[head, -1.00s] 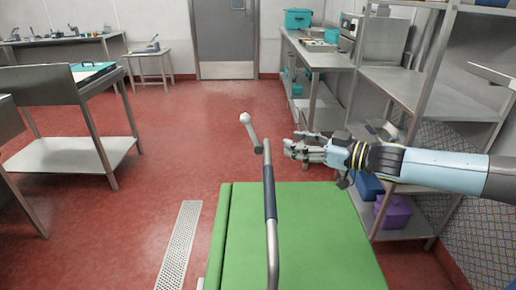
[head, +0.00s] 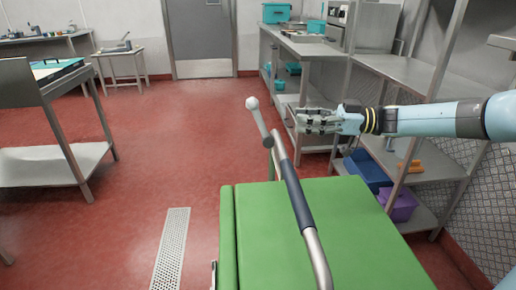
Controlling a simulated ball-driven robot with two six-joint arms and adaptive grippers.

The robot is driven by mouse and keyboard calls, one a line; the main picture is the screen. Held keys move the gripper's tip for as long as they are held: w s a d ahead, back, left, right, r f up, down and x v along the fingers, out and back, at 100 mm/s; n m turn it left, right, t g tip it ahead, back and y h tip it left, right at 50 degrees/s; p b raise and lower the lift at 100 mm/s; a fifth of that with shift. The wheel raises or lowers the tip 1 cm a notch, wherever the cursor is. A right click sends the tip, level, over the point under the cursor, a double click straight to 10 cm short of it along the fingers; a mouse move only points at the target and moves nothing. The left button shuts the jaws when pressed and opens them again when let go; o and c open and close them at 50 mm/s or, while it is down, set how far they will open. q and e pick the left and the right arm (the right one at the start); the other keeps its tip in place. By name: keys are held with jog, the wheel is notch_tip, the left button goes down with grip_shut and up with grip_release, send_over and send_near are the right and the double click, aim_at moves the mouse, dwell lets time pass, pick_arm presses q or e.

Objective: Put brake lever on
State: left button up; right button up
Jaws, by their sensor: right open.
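The brake lever (head: 259,121) is a thin grey rod with a pale round knob at its upper end. It leans up and to the left from beside the top of the handle bar (head: 297,195), a metal bar with a dark grip. My right gripper (head: 306,121) comes in from the right, open and empty. In the picture it is right of the lever knob, with a gap between them. My left gripper is not in view.
Metal shelving (head: 425,85) with blue and purple bins (head: 400,204) stands at the right, behind my right arm. A steel table (head: 60,90) is at the left. Red floor between is clear, with a drain grate (head: 172,250). A grey door (head: 205,38) is at the back.

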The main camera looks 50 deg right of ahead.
aim_at(260, 119)
jog(key=b+x, duration=0.1)
jog(key=x, duration=0.2)
jog(key=f+b+x, duration=0.1)
jog(key=x, duration=0.2)
jog(key=b+x, duration=0.1)
jog(key=x, duration=0.3)
jog(key=shift+w+d+f+b, duration=0.1)
jog(key=shift+w+f+b, duration=0.1)
jog(key=shift+b, duration=0.1)
jog(key=shift+w+a, duration=0.25)
jog(key=shift+w, duration=0.05)
jog(key=shift+r, duration=0.1)
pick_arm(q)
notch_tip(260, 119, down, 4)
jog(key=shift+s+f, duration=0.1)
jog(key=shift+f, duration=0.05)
pick_arm(e)
jog(key=shift+w+a, duration=0.15)
grip_shut()
